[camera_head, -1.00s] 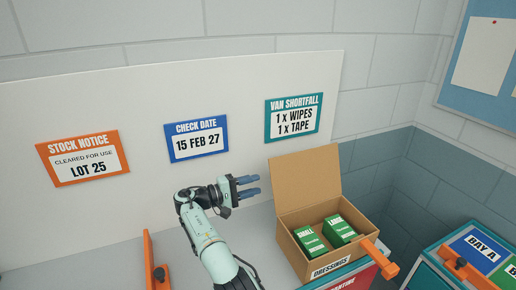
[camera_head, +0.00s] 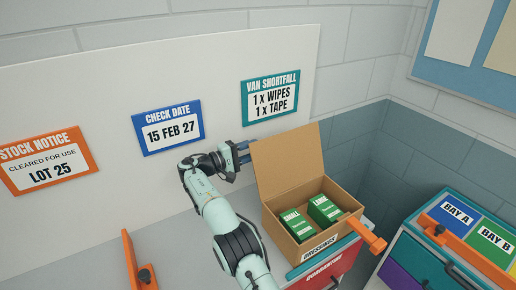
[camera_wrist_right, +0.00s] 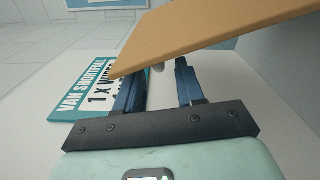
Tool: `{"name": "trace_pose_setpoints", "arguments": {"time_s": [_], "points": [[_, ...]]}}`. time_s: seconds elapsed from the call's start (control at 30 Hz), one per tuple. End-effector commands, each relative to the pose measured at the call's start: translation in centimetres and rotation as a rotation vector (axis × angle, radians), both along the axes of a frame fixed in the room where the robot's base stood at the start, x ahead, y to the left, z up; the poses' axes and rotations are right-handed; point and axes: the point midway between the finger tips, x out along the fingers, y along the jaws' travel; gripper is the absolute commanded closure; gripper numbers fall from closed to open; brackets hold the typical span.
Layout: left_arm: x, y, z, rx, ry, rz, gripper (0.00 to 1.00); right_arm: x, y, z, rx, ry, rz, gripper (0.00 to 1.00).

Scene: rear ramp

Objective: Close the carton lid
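The brown cardboard carton (camera_head: 318,246), labelled DRESSINGS, stands on the counter with green boxes (camera_head: 302,223) inside. Its lid (camera_head: 290,160) stands up at the back, open and leaning slightly backward. My right gripper (camera_head: 243,152) is at the lid's upper left edge, with its fingertips partly hidden at or behind the lid. In the wrist view the right gripper (camera_wrist_right: 158,88) has its two blue fingers apart with nothing held between them. The lid (camera_wrist_right: 205,32) crosses just beyond the fingertips there; I cannot tell if they touch. My left gripper is not in view.
A white board with notice signs stands behind, the VAN SHORTFALL sign (camera_head: 270,97) close to my right gripper. An orange bracket (camera_head: 136,262) stands at left. A bay cabinet (camera_head: 411,256) is at right.

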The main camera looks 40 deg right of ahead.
Motion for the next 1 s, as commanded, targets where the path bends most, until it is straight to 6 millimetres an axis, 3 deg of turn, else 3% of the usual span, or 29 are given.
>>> {"name": "trace_pose_setpoints", "arguments": {"time_s": [0.2, 0.57, 0.67, 0.7, 1.0], "points": [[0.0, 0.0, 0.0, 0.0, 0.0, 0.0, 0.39, -0.3, -2.4, 0.0, 0.001, 0.001, -0.001, 0.62], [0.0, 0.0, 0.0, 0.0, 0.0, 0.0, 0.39, -0.3, -2.9, 0.0, 0.0, 0.001, 0.001, 0.62], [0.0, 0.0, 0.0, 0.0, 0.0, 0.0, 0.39, -0.3, -2.8, 0.0, 0.0, 0.001, 0.001, 0.94], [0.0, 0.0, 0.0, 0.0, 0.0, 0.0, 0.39, -0.3, -2.8, 0.0, 0.0, 0.001, 0.0, 1.0], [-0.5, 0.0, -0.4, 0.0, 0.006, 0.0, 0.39, -0.6, -2.8, -0.2, 0.001, -0.011, 0.0, 1.0]]}}
